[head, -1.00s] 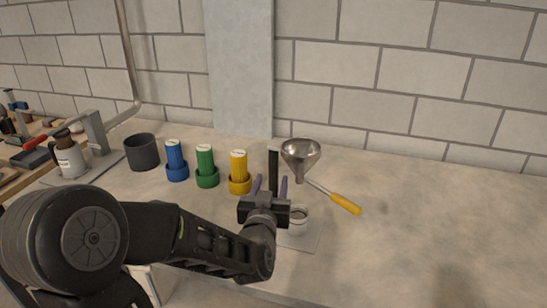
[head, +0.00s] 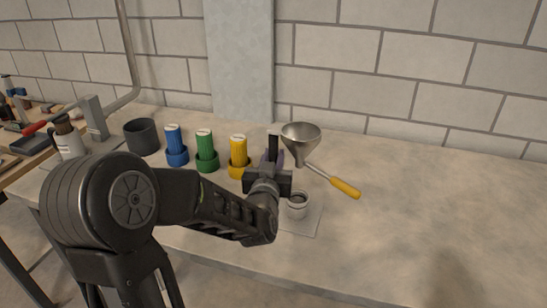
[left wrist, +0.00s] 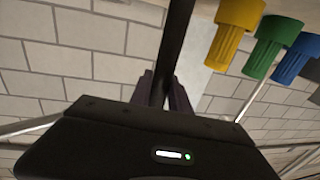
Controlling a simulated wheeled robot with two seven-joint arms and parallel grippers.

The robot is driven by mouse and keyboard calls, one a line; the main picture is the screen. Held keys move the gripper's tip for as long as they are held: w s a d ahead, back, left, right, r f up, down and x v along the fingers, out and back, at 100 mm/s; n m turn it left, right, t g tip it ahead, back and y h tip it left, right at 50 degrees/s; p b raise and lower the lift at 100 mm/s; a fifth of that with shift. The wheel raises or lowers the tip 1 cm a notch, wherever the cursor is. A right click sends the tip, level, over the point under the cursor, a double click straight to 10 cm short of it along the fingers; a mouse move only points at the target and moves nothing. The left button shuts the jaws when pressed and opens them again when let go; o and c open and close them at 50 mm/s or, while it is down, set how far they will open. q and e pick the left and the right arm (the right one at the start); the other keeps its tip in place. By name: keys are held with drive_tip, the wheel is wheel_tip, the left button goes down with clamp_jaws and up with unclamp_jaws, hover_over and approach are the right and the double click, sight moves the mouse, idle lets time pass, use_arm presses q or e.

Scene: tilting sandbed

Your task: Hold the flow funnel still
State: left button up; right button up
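The flow funnel (head: 301,137) is a grey metal cone. My left gripper (head: 272,160) is at the post, below and left of the funnel. In the left wrist view the purple fingers (left wrist: 163,88) lie on both sides of the dark post (left wrist: 178,35), close against it, and look shut on it. The funnel is outside that view. A small grey-white cup (head: 297,206) stands on a thin plate (head: 303,222) below the funnel. My right gripper is not in view.
Blue (head: 175,146), green (head: 206,151) and yellow (head: 238,157) cylinders in matching collars stand left of the post. A dark grey pot (head: 141,137) is beyond them. The bench (head: 440,215) is clear on the right. A block wall stands behind.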

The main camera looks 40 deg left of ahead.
use_arm(q)
clamp_jaws()
idle(0.8)
